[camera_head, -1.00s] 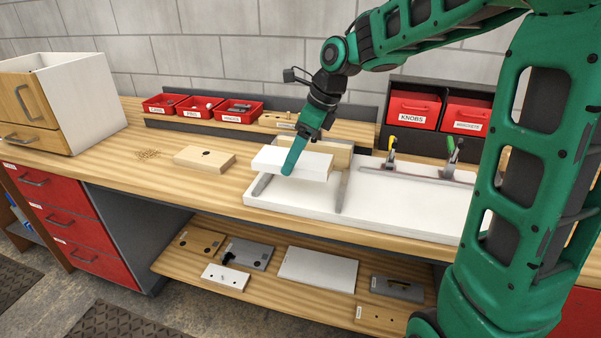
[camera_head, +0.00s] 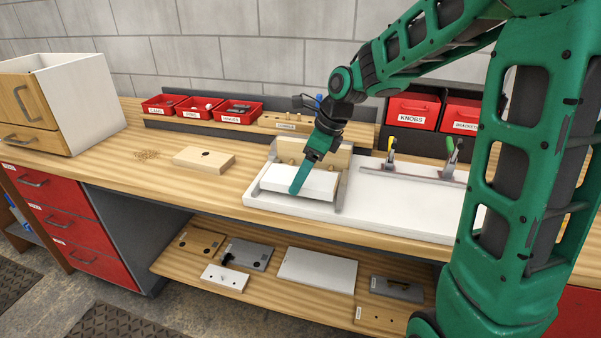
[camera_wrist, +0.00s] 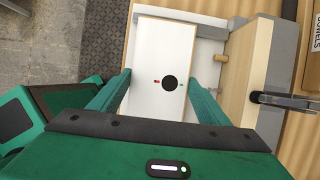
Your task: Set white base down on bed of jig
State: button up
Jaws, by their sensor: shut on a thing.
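The white base (camera_head: 318,184) is a flat white block with a wood-coloured edge. In the wrist view the white base (camera_wrist: 158,45) shows a dark round hole and small red and green marks. My gripper (camera_head: 296,190) is shut on it, with one finger on each side in the wrist view (camera_wrist: 159,92). The base is level, between the grey side rails of the jig (camera_head: 260,204), low over or touching the white bed; I cannot tell if any gap is left. The wooden back block (camera_head: 342,155) stands just behind it.
Toggle clamps with yellow (camera_head: 391,150) and green (camera_head: 452,155) handles stand on the right. Red bins (camera_head: 237,112) are behind. The jig's white right part (camera_head: 400,205) is clear.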

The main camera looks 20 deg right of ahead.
jog(key=shift+f, duration=0.2)
jog(key=o, duration=1.3)
jog(key=shift+f, duration=0.1)
jog(key=shift+r, duration=0.4)
jog(key=v, duration=1.2)
jog(key=s+d+f+n+g+h, duration=0.1)
jog(key=s+d+f+n, duration=0.2)
jog(key=s+n, duration=0.3)
jog(key=s+d+f+n+h, duration=0.1)
jog(key=s+d+f+n, duration=0.3)
jog(key=s, duration=0.9)
jog(key=s+d+f+n+g+h, duration=0.1)
jog(key=s+d+f+n, duration=0.3)
jog(key=s+d+n, duration=0.2)
jog(key=shift+s+d+n+g, duration=0.15)
jog(key=shift+s+n, duration=0.55)
jog(key=shift+s, duration=0.25)
jog(key=shift+s+d+n+g, duration=0.1)
jog(key=shift+s+n+g, duration=0.05)
jog(key=shift+s+n, duration=0.7)
